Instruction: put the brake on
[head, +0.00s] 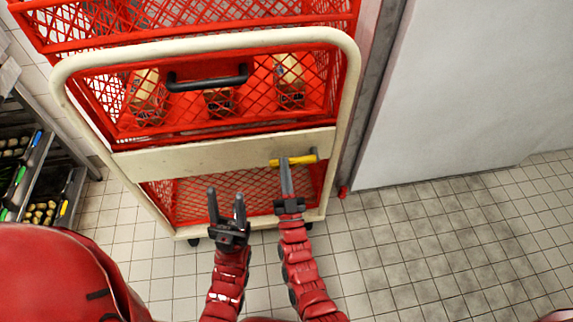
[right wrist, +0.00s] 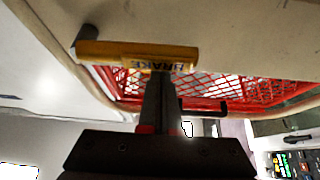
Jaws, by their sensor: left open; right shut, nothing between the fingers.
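A yellow brake lever (head: 293,161) sits on the cream cross panel of the cart, near its right end in the head view. In the right wrist view the lever (right wrist: 137,55) carries the word BRAKE and lies across the top of my fingers. My right gripper (head: 286,165) is shut and empty, its fingertips at the lever, seemingly touching it. It also shows in the right wrist view (right wrist: 158,80). My left gripper (head: 227,196) is open and empty, in front of the cart's lower part, left of my right gripper.
The cart has a cream tube frame (head: 208,43) and red mesh crates (head: 200,130) holding packaged goods. A dark handle (head: 207,79) is on the upper crate. A shelf rack (head: 40,165) stands at left, a pale wall (head: 470,90) at right. Tiled floor (head: 440,240) is clear at right.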

